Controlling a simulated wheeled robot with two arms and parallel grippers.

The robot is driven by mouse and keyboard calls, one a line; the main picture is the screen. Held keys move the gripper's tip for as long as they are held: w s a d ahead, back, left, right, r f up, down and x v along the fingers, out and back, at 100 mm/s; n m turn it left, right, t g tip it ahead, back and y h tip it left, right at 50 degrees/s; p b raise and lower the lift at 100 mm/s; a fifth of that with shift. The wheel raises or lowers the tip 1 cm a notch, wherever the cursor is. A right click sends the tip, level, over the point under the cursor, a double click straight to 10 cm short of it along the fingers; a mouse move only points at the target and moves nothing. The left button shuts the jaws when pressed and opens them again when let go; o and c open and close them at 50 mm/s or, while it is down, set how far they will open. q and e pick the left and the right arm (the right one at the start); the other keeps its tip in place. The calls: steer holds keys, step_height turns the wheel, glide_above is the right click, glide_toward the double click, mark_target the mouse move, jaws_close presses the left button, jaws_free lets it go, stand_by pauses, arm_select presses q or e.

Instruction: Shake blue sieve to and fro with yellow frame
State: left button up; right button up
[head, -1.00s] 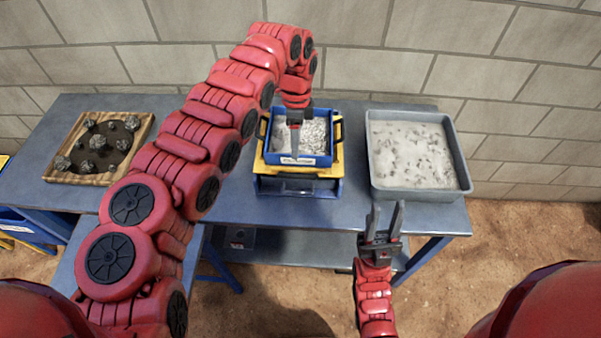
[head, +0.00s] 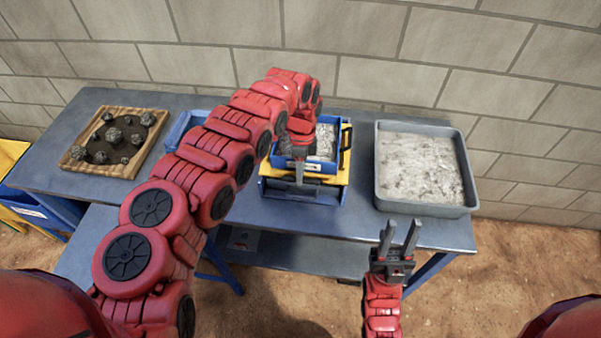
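My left arm hides the sieve's left side. My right gripper (head: 401,233) is open and empty, in front of the table.
A grey tray (head: 467,183) of pale grit stands right of the sieve. A wooden tray (head: 76,166) with several dark rocks is at the left. A blue container (head: 181,126) shows partly behind my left arm. The blue-grey table (head: 240,208) has bare room along its front edge.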

arm_select(q)
jaws_close()
stand_by(1.1)
